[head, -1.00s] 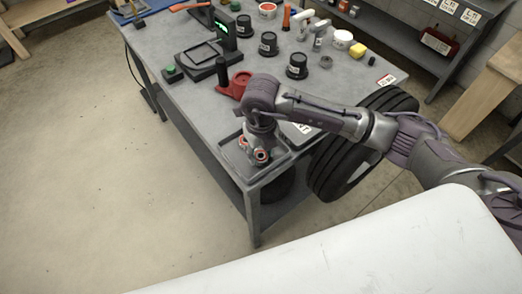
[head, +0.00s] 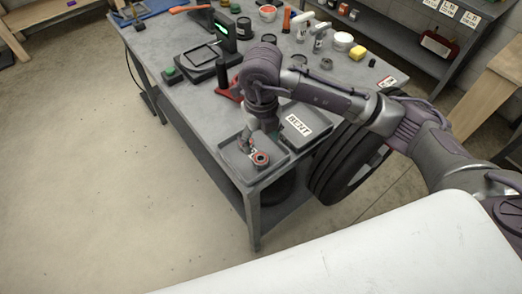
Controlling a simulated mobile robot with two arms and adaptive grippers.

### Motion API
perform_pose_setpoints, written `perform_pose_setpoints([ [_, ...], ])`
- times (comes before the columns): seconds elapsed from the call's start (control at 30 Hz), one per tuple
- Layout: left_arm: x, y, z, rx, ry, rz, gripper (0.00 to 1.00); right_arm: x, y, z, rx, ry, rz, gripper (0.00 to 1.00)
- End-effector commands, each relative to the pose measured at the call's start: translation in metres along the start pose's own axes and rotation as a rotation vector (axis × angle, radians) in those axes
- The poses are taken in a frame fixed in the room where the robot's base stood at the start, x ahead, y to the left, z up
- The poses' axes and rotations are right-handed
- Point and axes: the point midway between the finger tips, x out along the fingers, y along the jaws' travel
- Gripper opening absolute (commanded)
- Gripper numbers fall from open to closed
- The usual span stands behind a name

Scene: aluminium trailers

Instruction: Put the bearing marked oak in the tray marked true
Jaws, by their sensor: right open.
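A small round bearing (head: 260,158) with a reddish ring and dark centre lies in a shallow grey tray (head: 232,158) at the table's near corner. A small pale and red patch shows just left of it; I cannot read it. My right gripper (head: 259,140) is open, pointing down over this tray, close behind the bearing and apart from it. A second grey tray (head: 318,122), beside it on the right, carries a label reading BENT. No label reading oak or true is legible. My left gripper is not in view.
A red tool (head: 226,94) with a dark knob stands behind the gripper. A black device with a green display (head: 224,42), cups and bottles fill the table's far part. A tyre (head: 345,170) leans at the right side. The floor at left is clear.

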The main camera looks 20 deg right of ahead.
Motion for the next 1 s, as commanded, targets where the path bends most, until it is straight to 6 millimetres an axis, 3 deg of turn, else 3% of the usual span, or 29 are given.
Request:
perform_pose_setpoints([
  [0.1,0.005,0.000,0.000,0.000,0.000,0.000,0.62,-0.024,0.000,0.001,-0.001,-0.005,-0.001,0.70],
  [0.33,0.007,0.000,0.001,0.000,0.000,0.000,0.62,-0.049,0.000,0.000,0.001,-0.001,-0.001,0.70],
  [0.9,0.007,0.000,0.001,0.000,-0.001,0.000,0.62,-0.051,0.001,0.000,-0.001,0.001,0.002,0.70],
  [1.0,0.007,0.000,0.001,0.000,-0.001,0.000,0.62,-0.047,0.014,-0.003,-0.025,0.004,0.060,0.70],
])
